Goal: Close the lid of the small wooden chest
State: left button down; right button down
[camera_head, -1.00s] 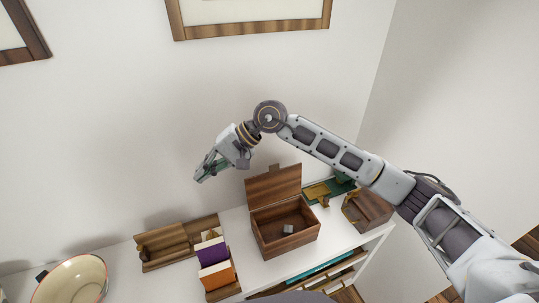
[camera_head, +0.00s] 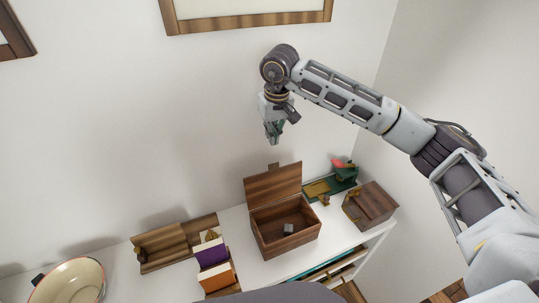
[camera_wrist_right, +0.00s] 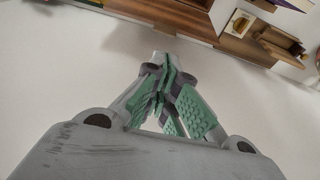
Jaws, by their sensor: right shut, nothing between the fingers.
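The small wooden chest (camera_head: 285,237) stands on the white shelf unit, its lid (camera_head: 273,186) raised upright at the back. A small grey block (camera_head: 289,228) lies inside. My right gripper (camera_head: 273,140) is shut and empty, pointing down in the air above the raised lid, near the wall and apart from the chest. In the right wrist view its green-padded fingers (camera_wrist_right: 168,95) meet with nothing between them. My left gripper is not in view.
A wooden box (camera_head: 370,206) and a green item (camera_head: 330,186) stand right of the chest. Purple and orange books (camera_head: 212,252), a wooden holder (camera_head: 165,246) and a cream bowl (camera_head: 72,280) stand left. A framed picture (camera_head: 250,22) hangs above.

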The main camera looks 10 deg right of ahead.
jog(key=shift+f, duration=0.1)
